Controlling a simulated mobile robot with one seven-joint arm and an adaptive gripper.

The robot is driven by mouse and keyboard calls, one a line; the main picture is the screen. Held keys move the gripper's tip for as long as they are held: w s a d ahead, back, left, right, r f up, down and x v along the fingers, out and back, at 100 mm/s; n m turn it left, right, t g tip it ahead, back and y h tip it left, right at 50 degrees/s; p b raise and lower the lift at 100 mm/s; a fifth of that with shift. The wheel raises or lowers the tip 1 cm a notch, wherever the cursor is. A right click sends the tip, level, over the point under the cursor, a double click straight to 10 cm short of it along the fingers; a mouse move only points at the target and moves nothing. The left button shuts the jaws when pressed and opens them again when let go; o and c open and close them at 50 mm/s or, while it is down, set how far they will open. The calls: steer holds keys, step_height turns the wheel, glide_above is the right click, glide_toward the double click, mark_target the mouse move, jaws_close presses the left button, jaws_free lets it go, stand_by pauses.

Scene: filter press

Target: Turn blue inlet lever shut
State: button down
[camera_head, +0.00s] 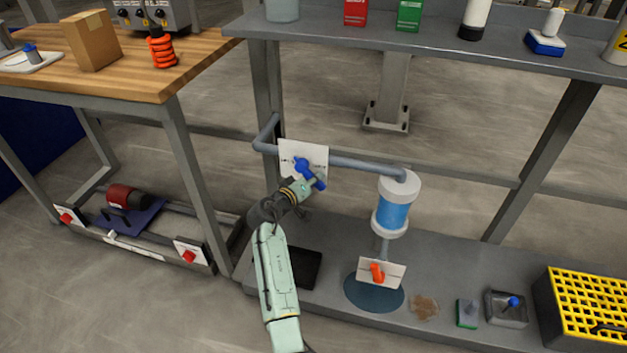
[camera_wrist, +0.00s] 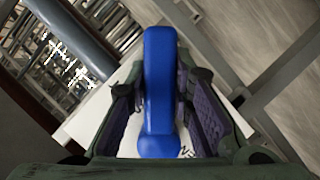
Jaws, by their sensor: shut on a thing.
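The blue inlet lever (camera_head: 309,173) sits in front of a white plate on the grey pipe, and in the head view it slants down to the right. In the wrist view the blue lever (camera_wrist: 160,85) stands between the two fingers. My gripper (camera_head: 303,188) is at the lever in the head view. In the wrist view my gripper (camera_wrist: 162,110) has a purple-padded finger on each side of the lever and is shut on it. The white plate (camera_head: 291,150) carries small markings; part of its lettering is hidden behind the lever and fingers.
A clear filter housing with a blue cartridge (camera_head: 393,213) hangs right of the lever. Below it are an orange lever (camera_head: 377,272) on a white plate and a dark blue round mat (camera_head: 366,297). A yellow-topped crate (camera_head: 590,305) stands right. The upper shelf (camera_head: 420,52) overhangs behind.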

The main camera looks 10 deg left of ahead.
steer(key=c, duration=1.4)
jaws_free()
steer(key=v, duration=1.2)
steer(key=shift+r, duration=0.1)
